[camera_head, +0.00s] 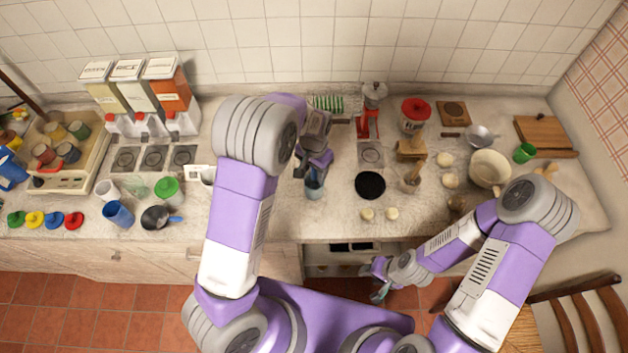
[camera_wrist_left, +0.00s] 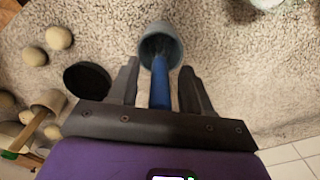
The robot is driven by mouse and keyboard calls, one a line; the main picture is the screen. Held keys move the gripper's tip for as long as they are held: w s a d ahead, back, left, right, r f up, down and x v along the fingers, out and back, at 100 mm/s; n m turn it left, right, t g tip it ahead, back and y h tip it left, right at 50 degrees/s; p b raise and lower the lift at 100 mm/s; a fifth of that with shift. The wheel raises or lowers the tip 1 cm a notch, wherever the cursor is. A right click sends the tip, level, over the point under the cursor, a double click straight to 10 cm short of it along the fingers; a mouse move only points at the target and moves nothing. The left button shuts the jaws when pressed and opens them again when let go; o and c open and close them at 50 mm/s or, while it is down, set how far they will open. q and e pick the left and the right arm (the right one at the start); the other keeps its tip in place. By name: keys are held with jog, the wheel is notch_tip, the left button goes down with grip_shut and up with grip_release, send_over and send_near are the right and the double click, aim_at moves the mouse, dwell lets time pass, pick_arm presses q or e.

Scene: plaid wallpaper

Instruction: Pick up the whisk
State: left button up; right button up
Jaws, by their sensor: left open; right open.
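A blue handle (camera_wrist_left: 160,85) stands in a grey-blue cup (camera_wrist_left: 172,38) in the left wrist view. It looks like the whisk's handle, but its lower end is hidden in the cup. The cup also shows in the head view (camera_head: 315,189), on the counter below my left gripper. My left gripper (camera_head: 315,165) is open and points down at the cup. In the left wrist view its fingers (camera_wrist_left: 158,78) are on either side of the blue handle, with gaps visible. My right gripper (camera_head: 378,282) is open and empty, in front of the counter's edge.
A black disc (camera_head: 370,185) lies right of the cup. Two pale balls (camera_head: 379,214) are near the counter edge. A wooden mallet-like tool (camera_head: 411,180) and a cream bowl (camera_head: 490,169) are further right. A dark pan (camera_head: 155,217) and several cups are left.

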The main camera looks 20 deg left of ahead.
pick_arm(q)
grip_shut()
jog(key=shift+r, duration=0.1)
dwell(0.3)
